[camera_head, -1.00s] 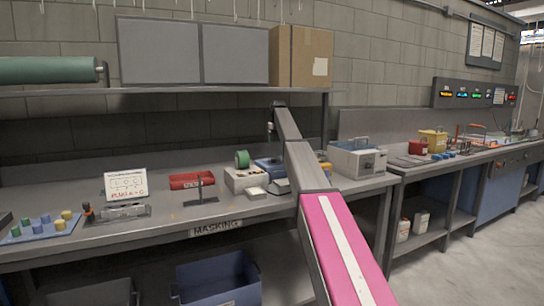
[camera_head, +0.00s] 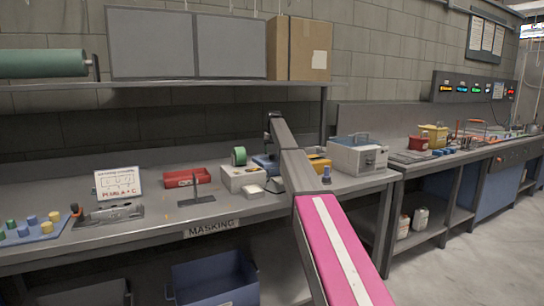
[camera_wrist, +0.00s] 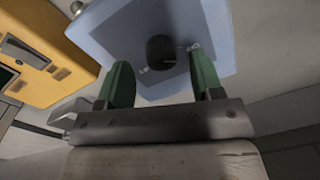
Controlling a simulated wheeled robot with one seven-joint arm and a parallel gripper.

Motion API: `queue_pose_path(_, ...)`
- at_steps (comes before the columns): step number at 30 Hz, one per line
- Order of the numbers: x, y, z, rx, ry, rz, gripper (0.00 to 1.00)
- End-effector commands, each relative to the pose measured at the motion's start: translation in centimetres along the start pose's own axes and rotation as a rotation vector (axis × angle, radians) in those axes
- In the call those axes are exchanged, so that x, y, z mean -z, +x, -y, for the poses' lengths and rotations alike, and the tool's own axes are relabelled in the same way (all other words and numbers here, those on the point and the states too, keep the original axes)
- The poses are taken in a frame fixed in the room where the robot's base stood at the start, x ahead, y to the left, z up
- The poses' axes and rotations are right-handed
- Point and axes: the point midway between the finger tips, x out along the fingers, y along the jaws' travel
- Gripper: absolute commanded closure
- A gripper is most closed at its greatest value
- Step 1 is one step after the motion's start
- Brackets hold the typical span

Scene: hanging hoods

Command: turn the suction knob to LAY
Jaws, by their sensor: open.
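A blue panel (camera_wrist: 120,20) fills the upper middle of the wrist view. A round black knob (camera_wrist: 161,52) sits on it, with small pale marks beside it that I cannot read. My gripper (camera_wrist: 158,63) is open, its two green fingers on either side of the knob. I cannot tell whether they touch it or how far above the panel they are. In the head view a blue unit (camera_head: 265,162) shows partly behind my arm on the bench. The knob and my fingers cannot be made out there.
A yellow box (camera_wrist: 45,50) stands close left of the panel in the wrist view. In the head view, a white box with a green roll (camera_head: 239,156) stands left of my arm. A grey case (camera_head: 357,155) stands right. An overhead shelf (camera_head: 190,88) runs behind.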

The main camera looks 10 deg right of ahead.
Motion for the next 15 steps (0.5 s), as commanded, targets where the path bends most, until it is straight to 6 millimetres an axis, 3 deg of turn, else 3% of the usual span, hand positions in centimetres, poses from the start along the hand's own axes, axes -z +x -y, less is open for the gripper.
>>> queue_pose_path(6, 0.0, 2.1, 0.0, 0.000, 0.000, 0.000, 0.40)
queue_pose_path(14, 0.0, 2.3, 0.0, 0.000, 0.000, -0.001, 0.40)
queue_pose_path(15, 0.0, 2.3, 0.0, 0.000, 0.000, -0.001, 0.53)
